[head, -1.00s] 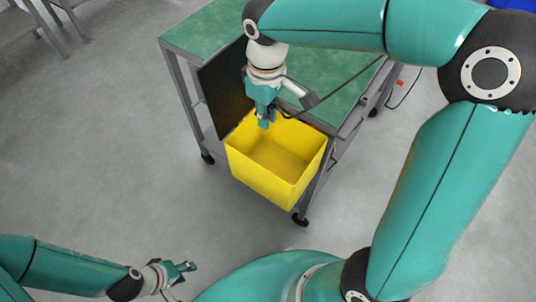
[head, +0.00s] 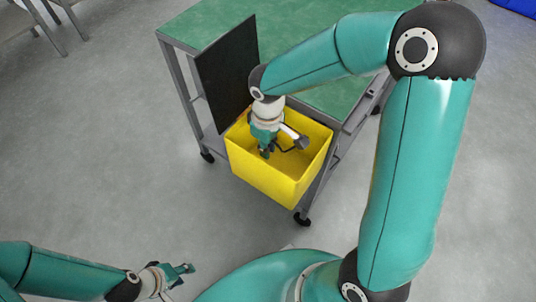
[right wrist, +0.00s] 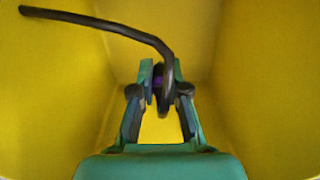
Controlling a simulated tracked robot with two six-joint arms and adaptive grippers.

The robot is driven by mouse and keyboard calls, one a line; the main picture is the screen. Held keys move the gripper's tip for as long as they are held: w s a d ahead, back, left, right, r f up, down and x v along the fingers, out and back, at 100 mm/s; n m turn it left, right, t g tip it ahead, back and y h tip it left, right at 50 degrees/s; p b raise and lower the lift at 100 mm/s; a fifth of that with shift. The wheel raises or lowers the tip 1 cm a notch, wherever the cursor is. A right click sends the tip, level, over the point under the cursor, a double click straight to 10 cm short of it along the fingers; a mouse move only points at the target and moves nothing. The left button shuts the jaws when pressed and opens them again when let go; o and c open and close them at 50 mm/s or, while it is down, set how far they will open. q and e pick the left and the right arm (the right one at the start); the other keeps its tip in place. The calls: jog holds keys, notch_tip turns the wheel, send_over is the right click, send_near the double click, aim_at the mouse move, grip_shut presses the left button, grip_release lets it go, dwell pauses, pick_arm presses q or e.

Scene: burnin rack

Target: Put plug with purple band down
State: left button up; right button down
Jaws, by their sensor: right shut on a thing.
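My right gripper (head: 265,153) points down inside the yellow bin (head: 265,184), below its rim. In the right wrist view, my right gripper (right wrist: 160,75) is shut on a dark plug with a purple band (right wrist: 158,84). A black cable (right wrist: 110,26) curves from the plug to the upper left there. The bin's yellow walls (right wrist: 60,85) surround the gripper; I cannot tell whether the plug touches the floor. My left gripper (head: 184,268) is low in the head view, away from the bin, its finger gap unclear.
The bin is at the near end of a wheeled cart with a green top (head: 205,25). A dark upright panel (head: 228,75) stands beside the bin at its back left. The grey floor (head: 100,150) on the left is clear.

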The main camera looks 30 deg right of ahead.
jog(key=shift+f+b, duration=0.35)
jog(key=shift+f, duration=1.6)
jog(key=c, duration=1.2)
grip_release()
jog(key=shift+r, duration=0.15)
notch_tip(320, 180, up, 12)
jog(key=p, duration=0.2)
jog(key=shift+p, duration=0.35)
